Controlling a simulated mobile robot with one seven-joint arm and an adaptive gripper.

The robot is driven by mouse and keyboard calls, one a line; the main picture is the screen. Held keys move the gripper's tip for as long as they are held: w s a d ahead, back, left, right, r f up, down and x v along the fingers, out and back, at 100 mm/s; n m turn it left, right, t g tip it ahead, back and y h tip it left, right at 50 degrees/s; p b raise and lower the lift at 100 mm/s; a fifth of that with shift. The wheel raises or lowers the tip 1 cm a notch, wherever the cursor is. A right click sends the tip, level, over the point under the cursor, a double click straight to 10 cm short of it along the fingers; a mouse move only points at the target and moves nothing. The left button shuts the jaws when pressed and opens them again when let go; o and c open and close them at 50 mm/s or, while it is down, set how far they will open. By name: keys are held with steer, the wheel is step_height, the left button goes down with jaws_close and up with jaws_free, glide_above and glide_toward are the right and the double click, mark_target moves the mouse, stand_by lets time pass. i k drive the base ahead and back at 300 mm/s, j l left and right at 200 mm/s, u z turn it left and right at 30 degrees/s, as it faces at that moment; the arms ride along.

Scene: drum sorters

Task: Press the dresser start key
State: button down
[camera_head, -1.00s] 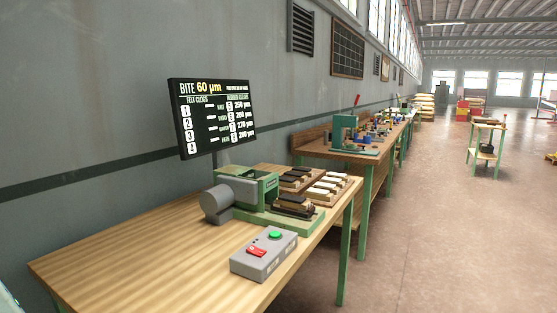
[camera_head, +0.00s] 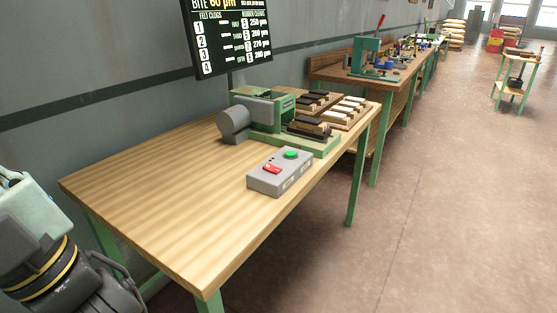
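A grey control box (camera_head: 280,172) sits on the wooden workbench near its right front edge. It has a round green key (camera_head: 291,155) on top towards the back and a red switch (camera_head: 272,169) in front of it. Behind the box stands a green and grey dresser machine (camera_head: 264,112) with a grey cylinder (camera_head: 233,124) at its left end. Part of my arm shows at the lower left, off the bench. My gripper's fingers are not seen.
The workbench (camera_head: 170,190) is bare on its left and front.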

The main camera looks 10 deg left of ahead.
mark_target(290, 154)
steer(key=i+l+z, duration=0.1)
steer(key=i+z, duration=0.15)
steer(key=i, duration=0.2)
steer(key=i+z, duration=0.25)
steer(key=i, duration=0.2)
